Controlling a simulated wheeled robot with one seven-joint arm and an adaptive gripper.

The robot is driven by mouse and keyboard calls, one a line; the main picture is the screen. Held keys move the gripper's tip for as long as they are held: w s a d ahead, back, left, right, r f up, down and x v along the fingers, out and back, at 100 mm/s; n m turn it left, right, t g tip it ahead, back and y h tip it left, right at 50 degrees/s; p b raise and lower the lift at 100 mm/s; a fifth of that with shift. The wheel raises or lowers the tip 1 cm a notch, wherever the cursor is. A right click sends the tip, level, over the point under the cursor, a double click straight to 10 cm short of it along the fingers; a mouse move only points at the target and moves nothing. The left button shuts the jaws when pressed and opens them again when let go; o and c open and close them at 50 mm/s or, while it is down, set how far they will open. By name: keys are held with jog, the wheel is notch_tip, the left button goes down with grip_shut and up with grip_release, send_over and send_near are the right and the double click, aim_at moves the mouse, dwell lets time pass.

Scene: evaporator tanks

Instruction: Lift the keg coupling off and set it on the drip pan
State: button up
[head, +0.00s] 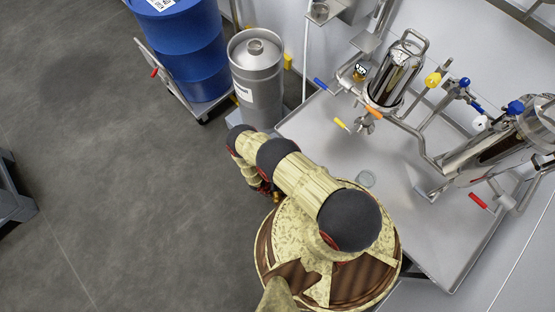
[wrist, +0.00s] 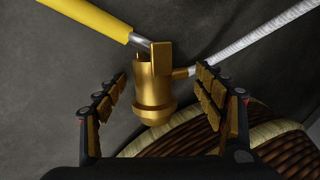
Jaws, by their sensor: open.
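The keg coupling (wrist: 152,88) is a brass body with a yellow handle (wrist: 92,18) at upper left and a white braided hose (wrist: 255,38) at upper right. In the wrist view it stands between the spread fingers of my gripper (wrist: 163,86), with a visible gap on both sides. What lies beneath it is not clear; grey floor shows behind. In the head view my gripper (head: 268,188) is low beside my body, mostly hidden by my arm, with a small brass spot showing. I cannot pick out the drip pan for certain.
A steel keg (head: 258,85) stands behind my arm, beside a blue drum (head: 185,45) on a trolley.

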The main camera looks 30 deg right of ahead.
jog(key=shift+c, duration=0.2)
grip_shut()
dwell(0.8)
